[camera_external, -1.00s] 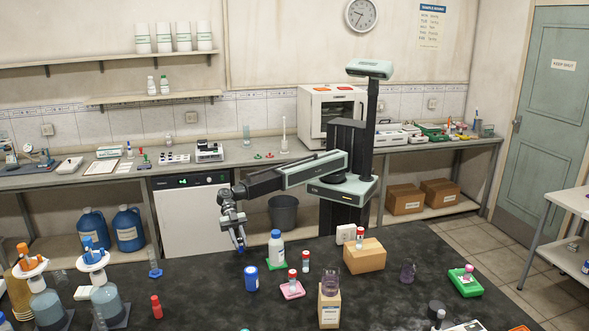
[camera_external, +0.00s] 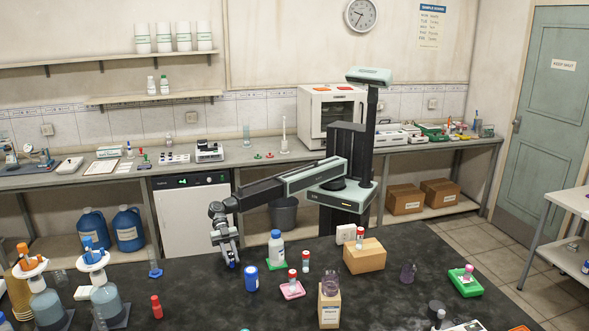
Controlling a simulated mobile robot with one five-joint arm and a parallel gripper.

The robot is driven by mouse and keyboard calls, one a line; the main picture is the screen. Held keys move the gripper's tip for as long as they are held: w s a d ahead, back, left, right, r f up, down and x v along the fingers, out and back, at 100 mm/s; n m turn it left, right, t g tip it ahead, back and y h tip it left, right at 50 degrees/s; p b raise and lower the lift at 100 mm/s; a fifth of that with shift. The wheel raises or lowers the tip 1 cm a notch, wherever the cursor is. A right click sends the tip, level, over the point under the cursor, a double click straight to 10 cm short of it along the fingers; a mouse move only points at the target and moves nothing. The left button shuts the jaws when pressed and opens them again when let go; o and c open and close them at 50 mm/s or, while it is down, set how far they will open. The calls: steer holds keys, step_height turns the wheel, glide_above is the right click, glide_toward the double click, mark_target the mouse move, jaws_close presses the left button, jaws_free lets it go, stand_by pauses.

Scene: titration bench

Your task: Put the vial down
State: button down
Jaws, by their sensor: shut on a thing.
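My gripper (camera_external: 230,258) points down just above the far left part of the black bench (camera_external: 205,290). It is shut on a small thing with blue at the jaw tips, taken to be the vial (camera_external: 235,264). Most of it is hidden by the jaws. I cannot tell whether its lower end touches the bench or hangs just above it.
A blue jar (camera_external: 251,279) stands close to the right of my gripper. A red tube (camera_external: 156,306) stands at front left. Bench between is clear.

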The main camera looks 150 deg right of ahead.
steer(key=shift+f, duration=0.25)
steer(key=c, duration=1.2)
jaws_free()
steer(key=shift+r, duration=0.1)
steer(key=shift+r, duration=0.15)
steer(key=p+v, duration=0.5)
steer(key=v, duration=0.7)
